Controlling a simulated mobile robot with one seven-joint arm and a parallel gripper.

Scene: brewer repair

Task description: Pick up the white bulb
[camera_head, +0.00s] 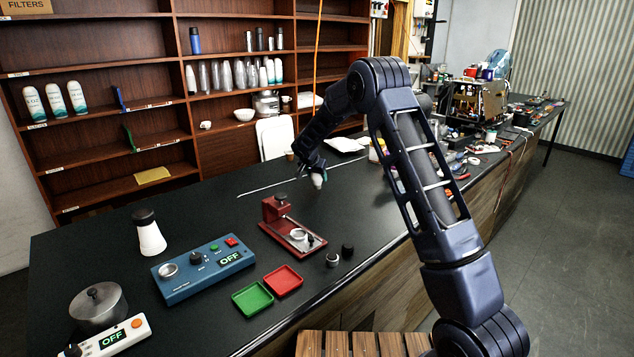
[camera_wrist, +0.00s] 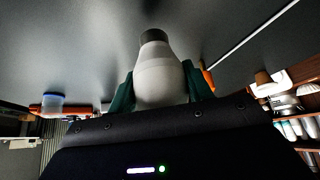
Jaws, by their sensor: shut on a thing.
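The white bulb (camera_wrist: 158,82) is in my gripper (camera_wrist: 160,92), between its two dark green fingers in the wrist view. Its grey cap points away from the gripper. In the head view my gripper (camera_head: 313,171) hangs over the far part of the black counter, and the bulb (camera_head: 317,180) shows as a small pale shape at its tip. The gripper is shut on the bulb. I cannot tell for sure whether the bulb touches the counter.
A red stand (camera_head: 283,222), a blue box reading OFF (camera_head: 203,269), a green tray (camera_head: 253,298) and a red tray (camera_head: 283,280) stand nearer on the counter (camera_head: 215,215). A white-bodied bottle (camera_head: 149,234) stands left. A brewer and clutter fill the far right.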

